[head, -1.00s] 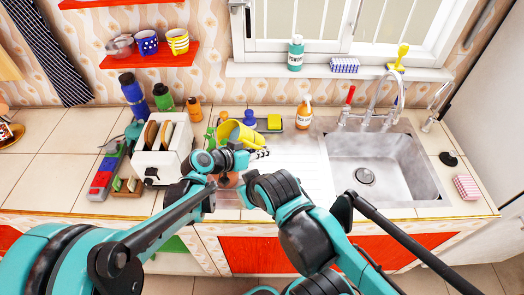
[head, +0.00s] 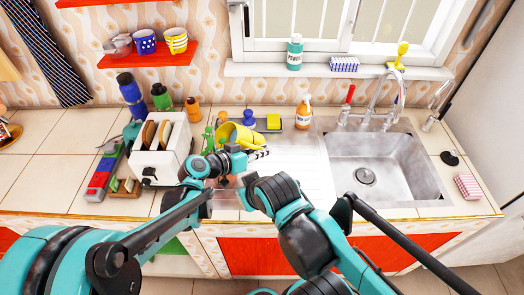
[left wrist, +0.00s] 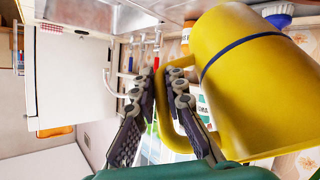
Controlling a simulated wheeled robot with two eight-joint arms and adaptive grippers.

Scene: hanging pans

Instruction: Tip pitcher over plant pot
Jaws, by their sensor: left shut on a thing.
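The yellow pitcher (head: 238,134) with a dark blue band is tilted over on its side in the head view, its mouth toward the left. It fills the right of the left wrist view (left wrist: 262,80). My left gripper (head: 256,154) is shut on the pitcher's handle; in the left wrist view the fingers (left wrist: 166,95) are on both sides of the handle. Green leaves (head: 209,138) show left of the pitcher's mouth. A terracotta-coloured piece (head: 226,181), perhaps the plant pot, shows below my wrist, mostly hidden.
A white toaster (head: 160,160) with bread stands left of my gripper. A tray with a yellow sponge (head: 273,122) and a soap bottle (head: 303,113) are behind to the right. The metal sink (head: 385,165) is at right. Bare worktop (head: 45,165) lies at far left.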

